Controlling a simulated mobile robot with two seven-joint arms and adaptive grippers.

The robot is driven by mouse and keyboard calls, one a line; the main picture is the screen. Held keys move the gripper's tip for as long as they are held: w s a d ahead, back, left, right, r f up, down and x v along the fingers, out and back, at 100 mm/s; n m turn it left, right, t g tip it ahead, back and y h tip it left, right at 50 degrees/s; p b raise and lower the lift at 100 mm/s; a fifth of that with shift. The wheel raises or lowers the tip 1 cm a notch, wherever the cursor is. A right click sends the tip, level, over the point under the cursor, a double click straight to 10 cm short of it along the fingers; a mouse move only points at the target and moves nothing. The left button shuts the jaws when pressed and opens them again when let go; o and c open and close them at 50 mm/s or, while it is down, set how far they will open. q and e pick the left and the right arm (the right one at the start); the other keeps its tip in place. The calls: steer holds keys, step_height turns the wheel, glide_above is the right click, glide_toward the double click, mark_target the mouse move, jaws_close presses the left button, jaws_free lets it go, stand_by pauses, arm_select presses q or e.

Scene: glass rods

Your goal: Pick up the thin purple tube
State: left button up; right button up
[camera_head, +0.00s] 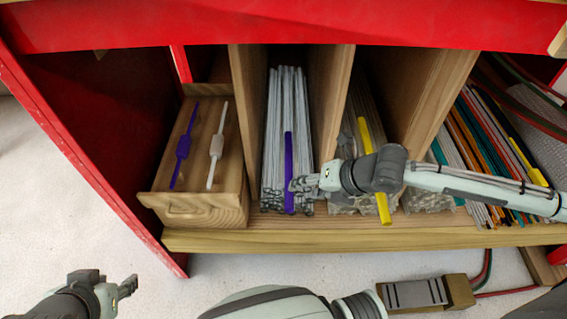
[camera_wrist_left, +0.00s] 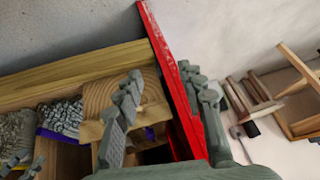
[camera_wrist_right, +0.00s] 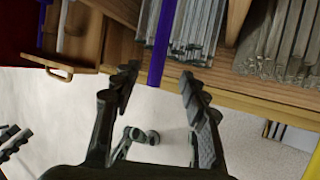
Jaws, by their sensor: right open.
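A long thin purple tube (camera_head: 288,160) lies on the grey-white glass rods in the second compartment; its front end sticks out toward me. A purple rod with a thicker middle (camera_head: 182,147) lies in the wooden drawer at the left. My right gripper (camera_head: 303,183) is open and empty beside the front part of the long purple tube. In the right wrist view, the end of that tube (camera_wrist_right: 162,52) appears between the open fingertips (camera_wrist_right: 158,80); I cannot tell the depth. My left gripper (camera_head: 130,286) is low at the left, open and empty, away from the shelf.
A white rod (camera_head: 217,145) lies beside the purple one in the drawer (camera_head: 205,213). Wooden dividers (camera_head: 331,100) separate the compartments. A yellow strip (camera_head: 383,207) is right of my right gripper, partly behind my arm. Coloured rods (camera_head: 470,130) fill the right compartment. The floor in front is mostly clear.

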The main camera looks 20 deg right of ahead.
mark_target(292, 194)
steer(key=b+x, duration=0.1)
steer(key=x, duration=0.4)
steer(key=shift+a+f, duration=0.2)
steer(key=shift+a, duration=0.05)
steer(key=shift+w+a+f, duration=0.1)
steer(key=shift+w+f, duration=0.1)
steer(key=shift+f, duration=0.1)
arm_select(q)
steer(key=w+d+r+t+h, duration=0.1)
steer(key=w+d+r+t, duration=0.1)
steer(key=w+d, duration=0.2)
steer(key=shift+w+r+m+t, duration=0.3)
steer(key=shift+r+t, duration=0.05)
steer(key=shift+t, duration=0.05)
arm_select(e)
jaws_close()
